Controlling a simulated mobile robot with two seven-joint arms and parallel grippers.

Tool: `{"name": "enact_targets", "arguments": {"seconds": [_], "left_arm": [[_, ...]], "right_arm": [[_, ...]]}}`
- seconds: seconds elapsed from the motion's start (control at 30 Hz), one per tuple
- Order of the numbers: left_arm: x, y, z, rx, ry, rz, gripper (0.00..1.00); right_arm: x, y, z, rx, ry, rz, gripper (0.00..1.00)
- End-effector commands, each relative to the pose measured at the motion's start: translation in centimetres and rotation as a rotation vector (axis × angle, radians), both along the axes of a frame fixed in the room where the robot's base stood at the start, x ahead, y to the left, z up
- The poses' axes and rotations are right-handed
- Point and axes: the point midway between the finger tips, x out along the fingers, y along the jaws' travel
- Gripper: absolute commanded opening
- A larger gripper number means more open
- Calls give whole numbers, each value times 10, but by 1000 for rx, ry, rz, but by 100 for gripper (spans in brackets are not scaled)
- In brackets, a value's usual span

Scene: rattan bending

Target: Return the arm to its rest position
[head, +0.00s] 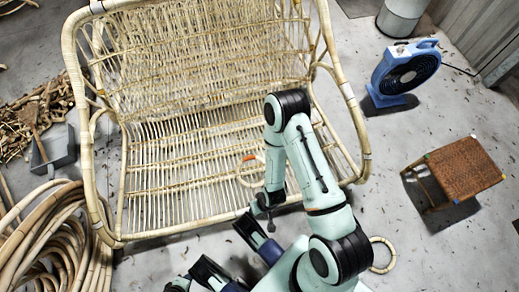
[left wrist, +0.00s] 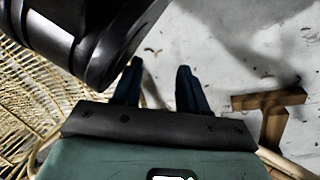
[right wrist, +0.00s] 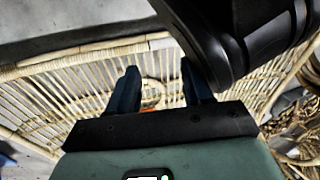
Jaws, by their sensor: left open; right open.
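My right gripper (right wrist: 160,68) is open in the right wrist view. The pale slats of the rattan bench show beyond its fingers, with a bit of orange between them. My left gripper (left wrist: 160,70) is open and empty in the left wrist view, with grey floor ahead and rattan to the left. In the head view, one of my teal and black arms (head: 315,170) rises from the bottom and bends in front of the bench. Dark finger-like parts show at the bottom centre; I cannot tell which gripper they belong to.
The rattan bench (head: 180,170) fills the centre, with an orange-marked ring (head: 243,176) over its seat. Rattan coils (head: 50,250) lie at left. A blue fan (head: 405,72) and woven stool (head: 463,168) stand right. Another ring (head: 391,258) lies low right.

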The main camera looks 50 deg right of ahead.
Motion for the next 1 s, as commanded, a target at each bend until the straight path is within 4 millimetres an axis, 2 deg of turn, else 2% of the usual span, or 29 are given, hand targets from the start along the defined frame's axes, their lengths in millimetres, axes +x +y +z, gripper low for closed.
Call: {"name": "enact_targets", "arguments": {"seconds": [0.2, 0.27, 0.33, 0.5, 0.6, 1.0], "left_arm": [[2, -1, 2, -3, -5, -1, 43], [7, -5, 10, -11, -23, -2, 43], [12, -12, 26, -24, -42, -4, 43], [4, -28, 83, -59, -40, -26, 43], [-10, -34, 112, -76, -5, -42, 43], [-47, -55, 214, -136, 127, -107, 43]], "right_arm": [[0, -1, 0, -3, 2, -3, 50], [1, -1, 2, -9, 0, 0, 50], [0, -1, 10, -15, 0, 5, 50], [-13, 9, 59, 1, 23, 31, 50], [-24, 18, 92, 25, 48, 45, 50], [-53, 47, 205, 112, 153, 103, 50]]}}
